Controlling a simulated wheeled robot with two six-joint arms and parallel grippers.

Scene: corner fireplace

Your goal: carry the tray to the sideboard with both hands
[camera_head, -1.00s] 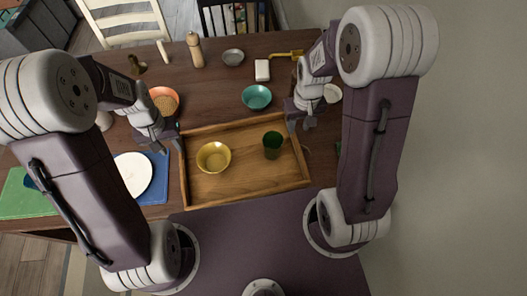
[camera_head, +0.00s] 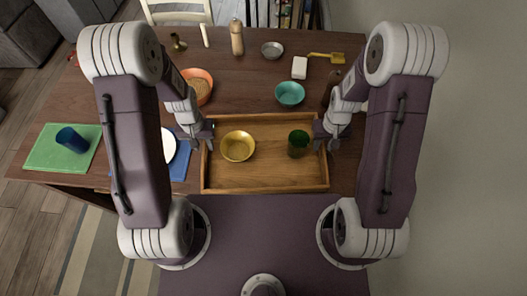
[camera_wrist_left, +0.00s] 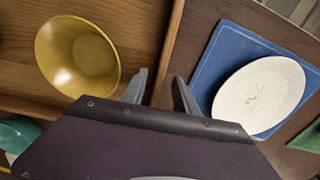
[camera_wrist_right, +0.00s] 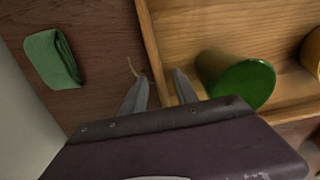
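The wooden tray (camera_head: 265,186) lies on the dark table in front of me. A yellow bowl (camera_head: 238,146) stands in its left half and a green cup (camera_head: 298,143) in its right half. My left gripper (camera_head: 203,138) is at the tray's left wall. In the left wrist view its fingers (camera_wrist_left: 163,88) are apart, with the wall running between them. My right gripper (camera_head: 325,138) is at the right wall. In the right wrist view its fingers (camera_wrist_right: 158,88) are apart around the wall line. Contact with the wall cannot be told. The sideboard is not identifiable here.
A teal bowl (camera_head: 289,94) stands just behind the tray. A white plate (camera_wrist_left: 258,95) on a blue mat (camera_wrist_left: 215,70) lies close to its left. A folded green cloth (camera_wrist_right: 53,58) lies to its right. An orange bowl (camera_head: 198,86) and pepper mill (camera_head: 237,38) stand farther back.

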